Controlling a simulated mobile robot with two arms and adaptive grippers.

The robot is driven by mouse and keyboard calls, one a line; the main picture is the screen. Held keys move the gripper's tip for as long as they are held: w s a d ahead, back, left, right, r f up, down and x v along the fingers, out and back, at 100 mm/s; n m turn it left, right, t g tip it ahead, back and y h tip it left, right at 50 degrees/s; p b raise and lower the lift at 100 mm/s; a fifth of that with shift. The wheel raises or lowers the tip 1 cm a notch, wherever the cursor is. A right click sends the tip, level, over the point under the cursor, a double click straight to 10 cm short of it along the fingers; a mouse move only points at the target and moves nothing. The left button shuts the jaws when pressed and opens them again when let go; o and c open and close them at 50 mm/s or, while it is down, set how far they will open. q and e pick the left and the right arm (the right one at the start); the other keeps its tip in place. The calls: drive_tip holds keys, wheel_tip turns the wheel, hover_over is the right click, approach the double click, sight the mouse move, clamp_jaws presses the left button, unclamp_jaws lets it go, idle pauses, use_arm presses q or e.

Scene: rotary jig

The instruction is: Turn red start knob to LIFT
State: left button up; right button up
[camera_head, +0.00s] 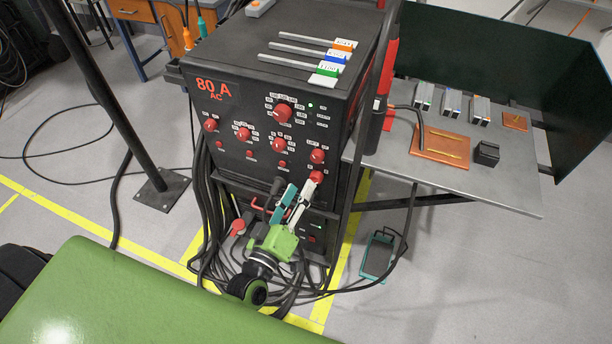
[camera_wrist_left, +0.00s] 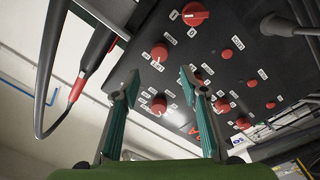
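The black power source (camera_head: 265,85) carries several red knobs on its front panel. One red knob (camera_head: 316,177) sits at the lower right of the panel, close to the fingertips of my left gripper (camera_head: 301,185). In the left wrist view my left gripper (camera_wrist_left: 160,77) is open and empty, its teal-padded fingers apart. A red knob (camera_wrist_left: 159,104) shows between the fingers, and another red knob (camera_wrist_left: 160,52) shows just above the fingertips. My right gripper is not in view.
Cables (camera_head: 205,220) hang and coil around the machine's base. Rods with coloured tags (camera_head: 325,60) lie on its top. A grey side table (camera_head: 485,190) with metal pieces and a copper plate stands at right. A black post (camera_head: 112,105) stands at left.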

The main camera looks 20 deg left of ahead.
use_arm(q)
drive_tip(key=shift+s+a, duration=0.1)
drive_tip(key=shift+s, duration=1.3)
drive_tip(key=shift+f, duration=0.1)
drive_tip(key=s+f+m+g, duration=0.2)
drive_tip(key=s+f+g, duration=0.15)
drive_tip(key=f, duration=0.65)
drive_tip(key=s+f+m+g, duration=0.25)
drive_tip(key=s+f, duration=0.25)
drive_tip(key=f, duration=0.6)
drive_tip(key=s+f+m+g, duration=0.2)
drive_tip(key=s+f+g, duration=0.15)
drive_tip(key=f, duration=0.65)
drive_tip(key=s+a+f+m+g, duration=0.1)
drive_tip(key=s+f+g, duration=0.1)
drive_tip(key=s+f, duration=0.3)
drive_tip(key=s+a+f+m+g, duration=0.1)
drive_tip(key=s+f, duration=0.4)
drive_tip(key=s, duration=0.7)
drive_tip(key=s+a+f+m+g+y, duration=0.1)
drive_tip(key=s+a+f+m+g, duration=0.1)
drive_tip(key=s+f+g, duration=0.3)
drive_tip(key=s+a+f, duration=0.1)
drive_tip(key=s, duration=0.2)
drive_tip(key=shift+s+a, duration=0.2)
drive_tip(key=shift+s, duration=0.2)
